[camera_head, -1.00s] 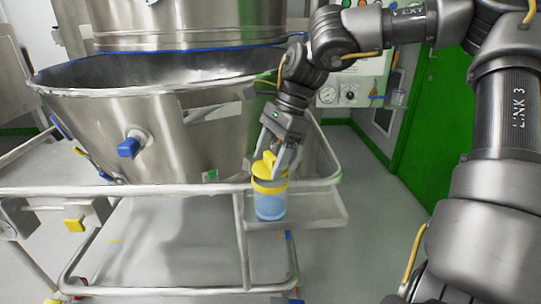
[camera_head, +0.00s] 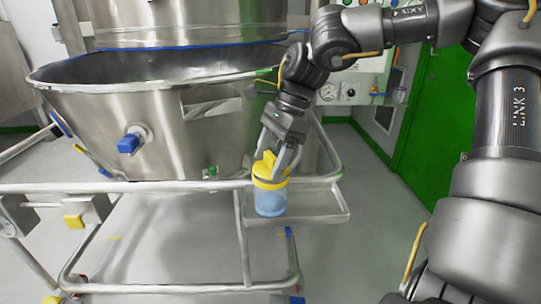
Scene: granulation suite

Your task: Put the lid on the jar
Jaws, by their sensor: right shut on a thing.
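The jar (camera_head: 270,204) is clear with a bluish tint and has a yellow band near its top. It stands upright on the small side shelf of the trolley. The yellow lid (camera_head: 268,165) is at the jar's mouth, with its raised grip between my fingers. My right gripper (camera_head: 277,160) points down from above and is shut on the lid. I cannot tell whether the lid is fully seated, as the fingers cover part of it. My left gripper is not in view.
The metal side shelf (camera_head: 318,205) has free room right of the jar. A large steel bowl (camera_head: 90,105) with a blue knob stands behind on the left. The trolley's rail (camera_head: 150,187) runs in front of the bowl. A green door (camera_head: 430,130) is at the right.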

